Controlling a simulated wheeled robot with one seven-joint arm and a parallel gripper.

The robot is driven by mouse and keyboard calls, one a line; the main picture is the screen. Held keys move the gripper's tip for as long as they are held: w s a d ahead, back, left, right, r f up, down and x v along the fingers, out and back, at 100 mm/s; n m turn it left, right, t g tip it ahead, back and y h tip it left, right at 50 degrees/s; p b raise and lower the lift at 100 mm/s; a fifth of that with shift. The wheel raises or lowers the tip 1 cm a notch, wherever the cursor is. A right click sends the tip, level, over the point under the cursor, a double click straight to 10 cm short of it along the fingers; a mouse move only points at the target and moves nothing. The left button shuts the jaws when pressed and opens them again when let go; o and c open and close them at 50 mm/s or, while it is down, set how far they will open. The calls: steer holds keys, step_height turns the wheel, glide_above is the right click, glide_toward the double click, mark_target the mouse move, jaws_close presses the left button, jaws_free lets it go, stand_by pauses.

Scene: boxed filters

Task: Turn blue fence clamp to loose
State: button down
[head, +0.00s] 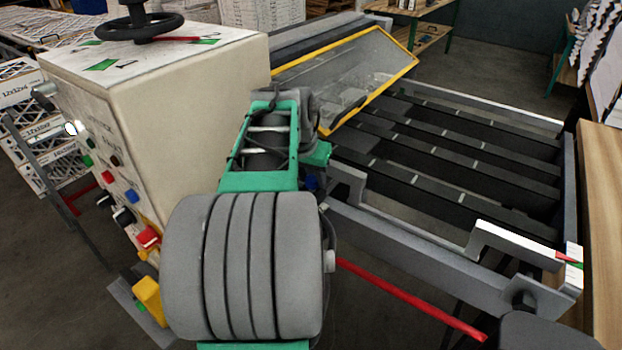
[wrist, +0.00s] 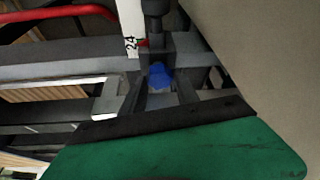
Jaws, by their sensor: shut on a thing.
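The blue fence clamp (wrist: 160,75) shows as a small blue knob in the middle of the wrist view, between the dark fingers of my gripper (wrist: 160,86). The fingers are shut on it; their tips partly cover it, so I cannot tell which way it is turned. In the head view a small blue patch of the clamp (head: 311,183) shows just below my green wrist, beside the near rail. My own arm hides most of the gripper there.
A cream control cabinet (head: 180,110) with coloured buttons and a black handwheel (head: 137,24) stands close left of my arm. A yellow-framed clear guard (head: 350,75) is behind. A red bar (head: 410,298) crosses in front of the grey rail (head: 420,245). Black conveyor strips lie right.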

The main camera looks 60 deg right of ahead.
steer(key=shift+s+n+t+b, duration=0.1)
steer(key=shift+n+t+b, duration=0.6)
steer(key=shift+n, duration=1.1)
steer(key=c, duration=0.9)
jaws_free()
steer(key=shift+y, duration=0.3)
steer(key=v, duration=0.7)
steer(key=shift+s+a+r, duration=0.1)
steer(key=shift+a+r, duration=0.05)
steer(key=shift+r, duration=0.2)
